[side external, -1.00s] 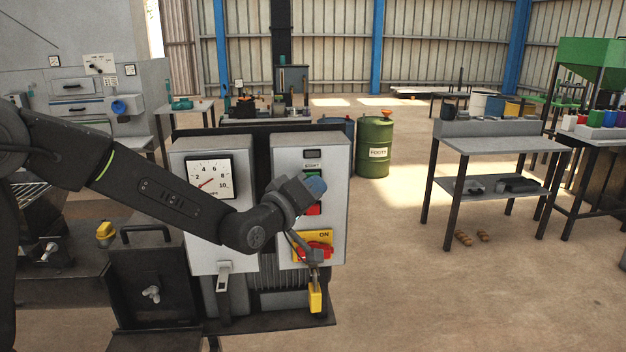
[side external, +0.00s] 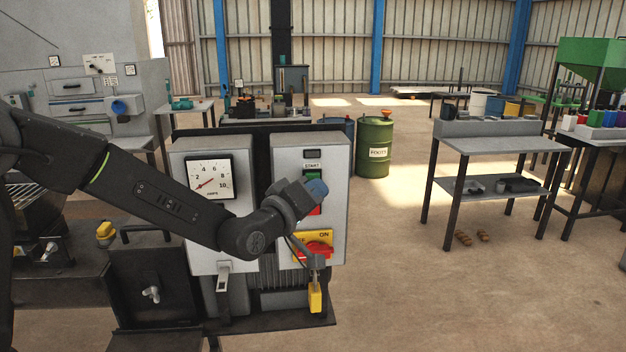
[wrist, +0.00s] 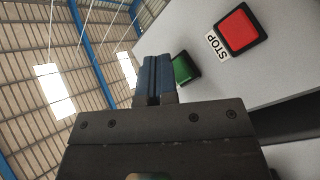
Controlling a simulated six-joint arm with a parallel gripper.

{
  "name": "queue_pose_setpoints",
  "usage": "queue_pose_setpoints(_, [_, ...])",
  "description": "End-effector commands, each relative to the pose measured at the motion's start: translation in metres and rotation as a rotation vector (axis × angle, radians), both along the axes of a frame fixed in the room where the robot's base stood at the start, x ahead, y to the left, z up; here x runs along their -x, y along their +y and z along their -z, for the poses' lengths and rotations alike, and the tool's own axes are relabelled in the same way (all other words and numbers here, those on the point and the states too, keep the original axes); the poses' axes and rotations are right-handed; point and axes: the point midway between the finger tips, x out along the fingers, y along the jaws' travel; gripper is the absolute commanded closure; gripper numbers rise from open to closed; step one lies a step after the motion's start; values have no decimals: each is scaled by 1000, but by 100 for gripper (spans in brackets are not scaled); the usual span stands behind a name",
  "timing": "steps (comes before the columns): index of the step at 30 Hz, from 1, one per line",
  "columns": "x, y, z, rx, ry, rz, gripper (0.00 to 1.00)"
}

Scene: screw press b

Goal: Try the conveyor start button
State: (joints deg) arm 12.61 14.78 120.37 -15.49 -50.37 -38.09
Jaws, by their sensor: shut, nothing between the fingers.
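The green start button (side external: 314,175) is on the right grey control box (side external: 335,160), under a START label and partly hidden by my gripper. In the wrist view the green button (wrist: 185,68) shows just right of my gripper's blue fingertips (wrist: 153,72), which are together and empty. In the side view my gripper (side external: 317,187) is in front of the box, between the green button and the red stop button (side external: 314,209). I cannot tell whether the fingertips touch the box. The red stop button (wrist: 237,29) with its STOP label also shows in the wrist view.
Below the buttons is a yellow switch plate (side external: 325,235) with a red handle, and a yellow padlock (side external: 315,298) hangs there. A dial gauge (side external: 209,178) is on the left box. A green barrel (side external: 374,146) stands behind, with open floor to the right.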

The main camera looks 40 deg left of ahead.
Motion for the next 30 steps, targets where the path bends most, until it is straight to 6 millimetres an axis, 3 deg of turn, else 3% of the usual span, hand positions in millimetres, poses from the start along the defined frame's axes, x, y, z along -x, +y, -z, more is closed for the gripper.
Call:
queue_pose_setpoints(7, [3,-4,0,0,0,1,100])
queue_pose_setpoints(21, [33,-33,0,1,0,1,100])
queue_pose_setpoints(30, [35,-35,0,0,0,0,100])
